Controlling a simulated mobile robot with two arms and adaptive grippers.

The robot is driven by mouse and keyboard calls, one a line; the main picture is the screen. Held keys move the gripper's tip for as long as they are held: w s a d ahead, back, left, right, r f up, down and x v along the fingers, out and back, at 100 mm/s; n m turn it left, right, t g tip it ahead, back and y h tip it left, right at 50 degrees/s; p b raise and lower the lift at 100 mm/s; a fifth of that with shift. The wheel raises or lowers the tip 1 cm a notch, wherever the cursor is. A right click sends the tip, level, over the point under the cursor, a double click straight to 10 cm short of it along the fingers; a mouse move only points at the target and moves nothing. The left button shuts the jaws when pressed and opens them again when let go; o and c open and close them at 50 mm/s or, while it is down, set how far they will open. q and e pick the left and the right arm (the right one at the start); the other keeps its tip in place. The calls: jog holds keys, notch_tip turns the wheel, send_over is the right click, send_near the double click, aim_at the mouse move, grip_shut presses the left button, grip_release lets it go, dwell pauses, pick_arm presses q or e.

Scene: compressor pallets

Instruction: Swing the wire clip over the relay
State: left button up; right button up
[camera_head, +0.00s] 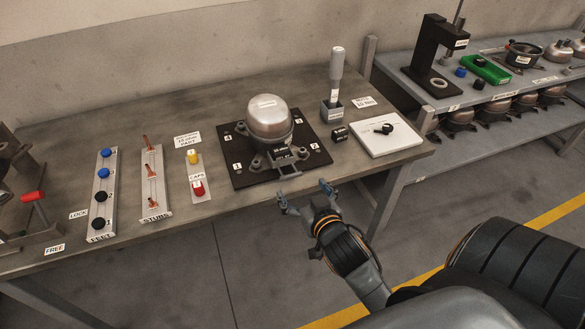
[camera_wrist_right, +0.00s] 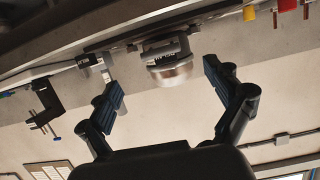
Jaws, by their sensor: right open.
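The compressor (camera_head: 270,117) is a metal dome on a dark plate with numbered corners. The relay, a black box with a white label (camera_head: 284,154), sits on its front side and also shows in the right wrist view (camera_wrist_right: 164,51). A thin grey piece that looks like the wire clip (camera_head: 290,174) sticks out below the relay toward the table's front edge; its exact shape is too small to tell. My right gripper (camera_head: 305,194) is open and empty, in front of the table edge and apart from the relay and clip. My left gripper is out of view.
A white board (camera_head: 395,136) with a small black part, a black block (camera_head: 341,134) and a grey tool in a holder (camera_head: 334,85) stand right of the plate. Feet, studs and caps strips (camera_head: 153,195) lie left. The floor before the table is clear.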

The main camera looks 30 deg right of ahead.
aim_at(291, 176)
jog(key=p+x, duration=0.1)
jog(key=x, duration=0.9)
jog(key=shift+w+a+f, duration=0.1)
jog(key=shift+w, duration=0.1)
jog(key=c, duration=1.2)
jog(key=shift+c, duration=0.2)
jog(key=shift+w+r+p, duration=0.1)
jog(key=shift+r+p, duration=0.3)
